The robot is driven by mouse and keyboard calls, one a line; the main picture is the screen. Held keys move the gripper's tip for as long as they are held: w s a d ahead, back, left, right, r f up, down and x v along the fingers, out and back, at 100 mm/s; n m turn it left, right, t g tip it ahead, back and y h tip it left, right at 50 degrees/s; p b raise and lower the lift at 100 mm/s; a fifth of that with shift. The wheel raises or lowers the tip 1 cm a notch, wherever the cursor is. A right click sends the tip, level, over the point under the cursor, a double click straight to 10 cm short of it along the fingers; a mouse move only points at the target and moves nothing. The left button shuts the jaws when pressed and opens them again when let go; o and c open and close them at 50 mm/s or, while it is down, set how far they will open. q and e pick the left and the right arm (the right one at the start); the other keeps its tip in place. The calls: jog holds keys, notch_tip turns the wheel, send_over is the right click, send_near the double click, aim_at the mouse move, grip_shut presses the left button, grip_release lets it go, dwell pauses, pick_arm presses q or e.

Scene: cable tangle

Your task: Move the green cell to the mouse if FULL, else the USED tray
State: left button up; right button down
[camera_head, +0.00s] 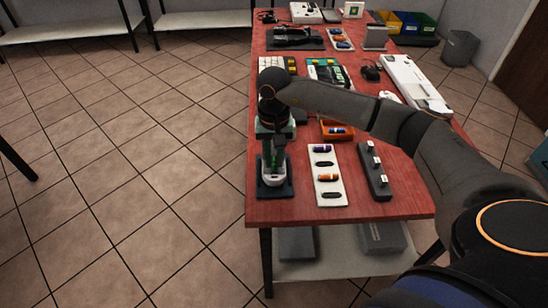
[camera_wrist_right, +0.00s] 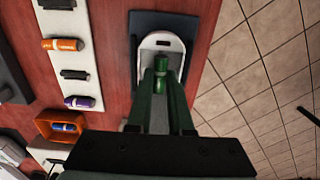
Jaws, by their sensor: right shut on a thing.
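My right gripper (camera_head: 274,170) points down at the near left corner of the red table. It is shut on the green cell (camera_wrist_right: 161,68), which sits between its fingertips in the right wrist view; a bit of green also shows in the head view. Right below is the white mouse (camera_wrist_right: 149,42) with a dark opening, lying on a dark pad (camera_wrist_right: 150,20). I cannot tell whether the cell touches the mouse. An orange tray (camera_wrist_right: 45,126) holds a blue cell (camera_wrist_right: 64,127); I cannot read any USED label. My left gripper is not in view.
A white strip (camera_head: 320,160) with a purple cell (camera_head: 322,148), an orange cell (camera_head: 329,178) and dark slots lies right of the pad. A dark block (camera_head: 374,172) stands beside it. A white keyboard-like case (camera_head: 415,85) and other devices fill the far table.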

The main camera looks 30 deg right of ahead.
jog(key=shift+f+b, duration=0.4)
jog(key=shift+f, duration=0.05)
dwell(0.6)
jog(key=c, duration=1.1)
grip_release()
jog(key=shift+r, duration=0.15)
jog(key=shift+r+p, duration=1.05)
jog(key=shift+r, duration=0.6)
jog(key=o, duration=0.6)
jog(key=shift+c, duration=0.2)
jog(key=shift+r, duration=0.1)
